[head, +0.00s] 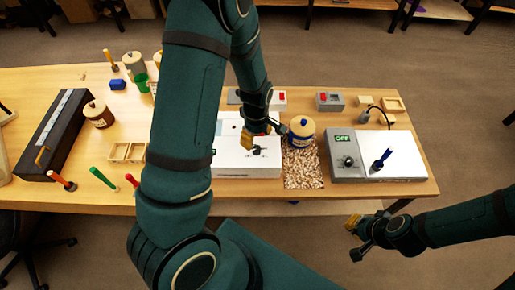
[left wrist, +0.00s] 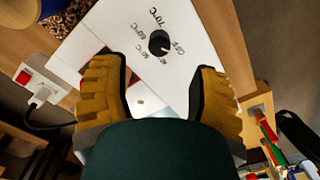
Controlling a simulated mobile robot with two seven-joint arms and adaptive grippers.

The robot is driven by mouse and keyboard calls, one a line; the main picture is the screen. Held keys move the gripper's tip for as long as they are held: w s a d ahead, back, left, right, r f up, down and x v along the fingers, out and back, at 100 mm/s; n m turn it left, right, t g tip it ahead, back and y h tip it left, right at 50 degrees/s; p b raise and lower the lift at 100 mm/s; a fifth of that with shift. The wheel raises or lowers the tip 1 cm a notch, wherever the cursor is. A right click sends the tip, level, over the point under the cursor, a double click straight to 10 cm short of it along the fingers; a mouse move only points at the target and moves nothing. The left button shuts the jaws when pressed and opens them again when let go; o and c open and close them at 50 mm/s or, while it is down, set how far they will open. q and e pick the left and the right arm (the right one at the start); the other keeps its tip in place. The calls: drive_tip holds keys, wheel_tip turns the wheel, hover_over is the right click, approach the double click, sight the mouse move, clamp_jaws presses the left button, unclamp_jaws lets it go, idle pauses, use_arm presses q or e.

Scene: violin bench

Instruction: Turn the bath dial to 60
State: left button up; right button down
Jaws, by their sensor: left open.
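The white bath box (head: 232,168) stands at the front middle of the bench, with a black dial (head: 256,150) on its top. In the left wrist view the dial (left wrist: 159,43) is ringed by marks including OFF, 60°C and 70°C. I cannot tell for sure which mark it points to. My left gripper (head: 263,134) is above the bath, close to the dial. In the left wrist view its yellow fingers (left wrist: 158,95) are apart and empty, with the dial beyond their tips. My right gripper (head: 355,238) hangs off the bench's front edge, fingers apart and empty.
A blue jar with a tan lid (head: 301,131) stands right of the bath, by a speckled mat (head: 303,170). A red-switch box (head: 329,101) sits behind. My left arm hides part of the bench.

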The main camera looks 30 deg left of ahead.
sight(257, 148)
use_arm(q)
wheel_tip(257, 148, down, 8)
drive_tip(key=shift+r, duration=0.25)
clamp_jaws()
